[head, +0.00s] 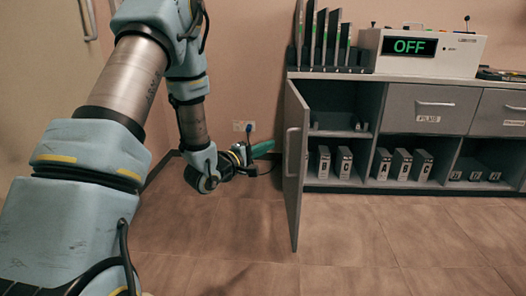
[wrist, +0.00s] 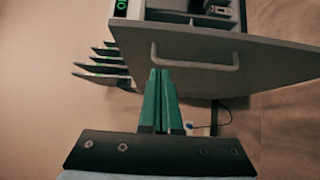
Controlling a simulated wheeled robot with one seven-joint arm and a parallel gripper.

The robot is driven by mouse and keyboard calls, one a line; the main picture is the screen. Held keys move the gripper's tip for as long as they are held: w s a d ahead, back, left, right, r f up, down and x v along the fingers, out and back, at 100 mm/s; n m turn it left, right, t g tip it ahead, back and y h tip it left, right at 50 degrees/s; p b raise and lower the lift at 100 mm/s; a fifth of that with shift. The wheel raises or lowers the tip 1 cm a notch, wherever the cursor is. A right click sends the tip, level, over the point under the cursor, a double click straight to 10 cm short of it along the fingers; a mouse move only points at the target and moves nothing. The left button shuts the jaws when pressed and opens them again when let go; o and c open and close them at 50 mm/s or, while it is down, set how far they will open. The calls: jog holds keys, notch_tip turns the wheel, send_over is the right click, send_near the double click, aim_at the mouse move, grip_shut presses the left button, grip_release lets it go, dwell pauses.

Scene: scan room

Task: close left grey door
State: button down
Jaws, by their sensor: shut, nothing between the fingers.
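The left grey door (head: 296,165) stands wide open, swung out from the left end of the grey cabinet. It bears a vertical handle on the face turned to the left. In the wrist view the door (wrist: 245,65) fills the upper right, with its handle (wrist: 195,65) close in front of the fingertips. My gripper (head: 268,148) is to the left of the door, at about handle height, and points at its outer face. In the wrist view my green fingers (wrist: 160,72) are together and empty. I cannot tell whether they touch the handle or door.
The open compartment (head: 340,130) holds several grey binders. Drawers (head: 432,108) and more shelves are to the right. A white box with an OFF display (head: 410,46) and upright dark panels (head: 325,40) stand on top. The tiled floor (head: 345,235) in front is clear.

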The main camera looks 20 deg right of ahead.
send_near(301, 137)
jog(key=w, duration=0.3)
jog(key=d, duration=0.1)
jog(key=d+b, duration=0.1)
jog(key=d, duration=0.2)
jog(key=shift+s+d+r+b, duration=0.1)
jog(key=shift+s+r+b, duration=0.15)
jog(key=shift+s+b, duration=0.15)
jog(key=shift+s+d, duration=0.15)
jog(key=shift+d, duration=0.3)
